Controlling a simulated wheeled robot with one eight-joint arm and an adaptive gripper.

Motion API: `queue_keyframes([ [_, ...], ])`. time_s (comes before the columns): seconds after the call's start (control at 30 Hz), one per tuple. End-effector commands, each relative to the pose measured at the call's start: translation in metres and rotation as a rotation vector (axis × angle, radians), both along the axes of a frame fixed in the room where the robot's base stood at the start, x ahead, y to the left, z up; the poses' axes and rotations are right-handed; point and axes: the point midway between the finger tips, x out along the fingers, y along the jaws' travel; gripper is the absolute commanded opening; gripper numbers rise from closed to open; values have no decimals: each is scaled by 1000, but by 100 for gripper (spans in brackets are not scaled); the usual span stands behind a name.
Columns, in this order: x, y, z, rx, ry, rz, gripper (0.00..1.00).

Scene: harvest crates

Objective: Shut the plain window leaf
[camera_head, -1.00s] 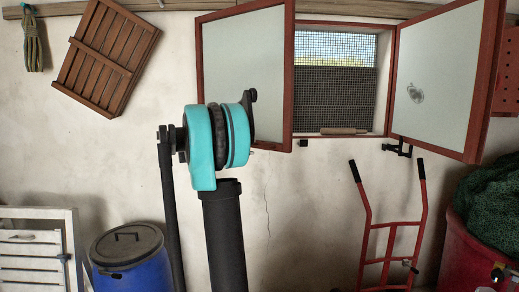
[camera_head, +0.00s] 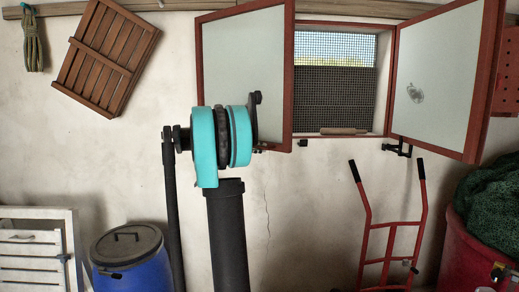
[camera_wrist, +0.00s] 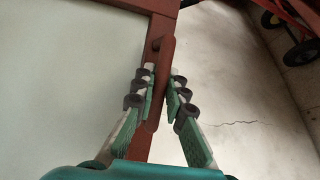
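The plain window leaf (camera_head: 245,55) is the left one, a pale pane in a red-brown frame, standing open beside the window opening (camera_head: 335,80). The right leaf (camera_head: 445,75) is also open and carries a grey mark on its pane. In the wrist view the plain leaf (camera_wrist: 70,85) fills the left side, with its frame edge running up the middle. My gripper (camera_wrist: 162,78) has its fingers close on both sides of a red-brown handle (camera_wrist: 166,50) at that edge and appears shut on it. In the head view my arm hides the gripper and handle.
A small brown piece (camera_head: 343,131) lies on the window sill. A dark bracket (camera_head: 398,149) juts from the wall below the right leaf. A red hand truck (camera_head: 390,230), blue barrel (camera_head: 128,255) and red tub (camera_head: 465,250) stand below. A wooden crate (camera_head: 105,55) hangs at left.

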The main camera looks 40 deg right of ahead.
Motion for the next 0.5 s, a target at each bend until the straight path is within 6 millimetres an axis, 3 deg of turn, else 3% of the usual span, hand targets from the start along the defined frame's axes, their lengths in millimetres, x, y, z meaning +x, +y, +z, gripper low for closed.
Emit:
queue_keyframes([
  [0.5,0,-3,0,0,0,6,0],
])
